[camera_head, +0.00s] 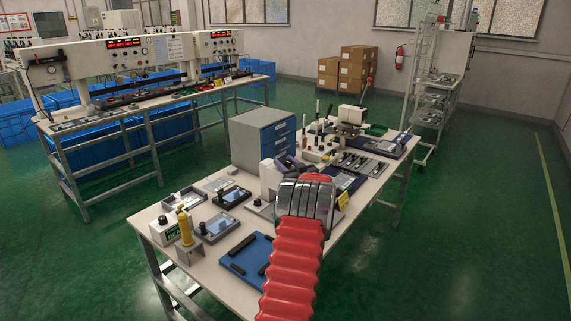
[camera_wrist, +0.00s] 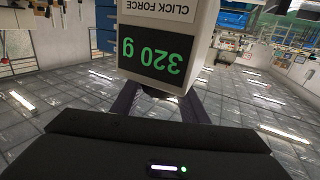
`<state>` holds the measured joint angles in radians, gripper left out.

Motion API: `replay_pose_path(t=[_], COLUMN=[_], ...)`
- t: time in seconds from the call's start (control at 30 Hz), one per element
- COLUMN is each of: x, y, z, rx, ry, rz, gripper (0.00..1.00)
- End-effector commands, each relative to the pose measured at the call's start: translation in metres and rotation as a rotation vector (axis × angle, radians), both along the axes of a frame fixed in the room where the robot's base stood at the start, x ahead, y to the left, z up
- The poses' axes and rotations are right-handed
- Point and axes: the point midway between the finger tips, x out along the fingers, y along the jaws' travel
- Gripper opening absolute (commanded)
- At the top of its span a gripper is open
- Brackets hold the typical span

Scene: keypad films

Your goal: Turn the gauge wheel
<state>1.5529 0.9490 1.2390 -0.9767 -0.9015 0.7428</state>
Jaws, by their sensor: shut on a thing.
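The gauge (camera_wrist: 158,45) fills the upper middle of the wrist view, upside down. It is a pale box labelled CLICK FORCE, and its dark display reads 320 g in green. My gripper (camera_wrist: 160,93) has its two dark fingers on either side of a small dark part at the gauge's edge, which appears to be the gauge wheel (camera_wrist: 154,92). The fingers are shut on it; their tips are partly hidden behind the gauge. In the head view, a pale device (camera_head: 269,178) stands on the bench beside my gripper, partly hidden by my red arm.
The bench (camera_head: 150,213) is crowded. A drawer cabinet (camera_head: 262,137) stands behind the gripper. A lever press (camera_head: 352,118) stands at the far end. Green floor is clear at right.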

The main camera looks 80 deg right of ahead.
Motion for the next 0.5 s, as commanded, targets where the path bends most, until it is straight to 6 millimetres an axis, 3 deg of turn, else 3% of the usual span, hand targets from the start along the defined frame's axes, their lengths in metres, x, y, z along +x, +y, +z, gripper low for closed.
replay_pose_path(t=[0.5], x=[-0.0025], y=[-0.0008], z=[-0.0005], rx=[0.001], ry=[0.001], rz=[0.057], gripper=[0.18])
